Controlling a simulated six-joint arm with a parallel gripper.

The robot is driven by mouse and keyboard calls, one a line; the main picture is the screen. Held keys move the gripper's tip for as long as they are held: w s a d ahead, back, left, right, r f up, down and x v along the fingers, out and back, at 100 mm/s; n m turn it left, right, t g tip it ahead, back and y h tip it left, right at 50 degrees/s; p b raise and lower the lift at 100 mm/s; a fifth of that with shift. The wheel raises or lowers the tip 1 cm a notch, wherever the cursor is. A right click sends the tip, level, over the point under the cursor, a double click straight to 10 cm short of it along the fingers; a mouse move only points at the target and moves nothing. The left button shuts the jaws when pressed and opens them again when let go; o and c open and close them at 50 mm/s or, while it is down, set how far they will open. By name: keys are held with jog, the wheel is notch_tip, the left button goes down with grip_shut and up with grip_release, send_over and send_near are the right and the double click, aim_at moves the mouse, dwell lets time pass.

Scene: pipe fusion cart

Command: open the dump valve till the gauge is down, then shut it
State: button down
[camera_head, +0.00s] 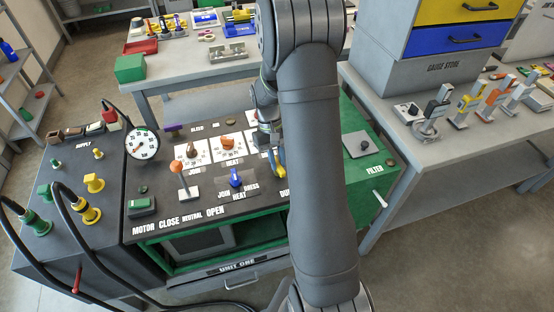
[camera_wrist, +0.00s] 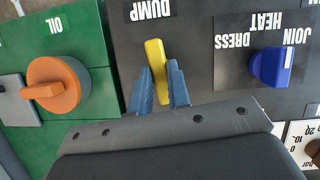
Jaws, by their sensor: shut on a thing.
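The dump valve's yellow lever (camera_wrist: 156,62) stands on the dark panel just below the word DUMP in the wrist view. My gripper (camera_wrist: 160,78) has its two blue fingers on either side of the lever and is shut on it. In the head view the yellow lever (camera_head: 282,172) shows only in part beside my arm, which hides much of the DUMP label. The round white gauge (camera_head: 141,144) stands at the panel's back left; its needle is too small to read surely.
A blue selector knob (camera_wrist: 270,67) marked DRESS, HEAT and JOIN is close to the lever. An orange OIL knob (camera_wrist: 55,86) is on the other side. An orange-topped motor lever (camera_head: 178,168) stands on the panel. Hoses (camera_head: 65,200) run at the left.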

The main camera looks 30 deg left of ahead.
jog(key=shift+m, duration=0.4)
jog(key=c, duration=1.4)
grip_release()
jog(key=shift+o, duration=0.2)
jog(key=v, duration=1.7)
jog(key=shift+w+r, duration=0.2)
jog(key=shift+w, duration=0.1)
jog(key=shift+d, duration=0.1)
jog(key=x, duration=1.7)
jog(key=shift+s+f, duration=0.2)
jog(key=shift+s, duration=0.05)
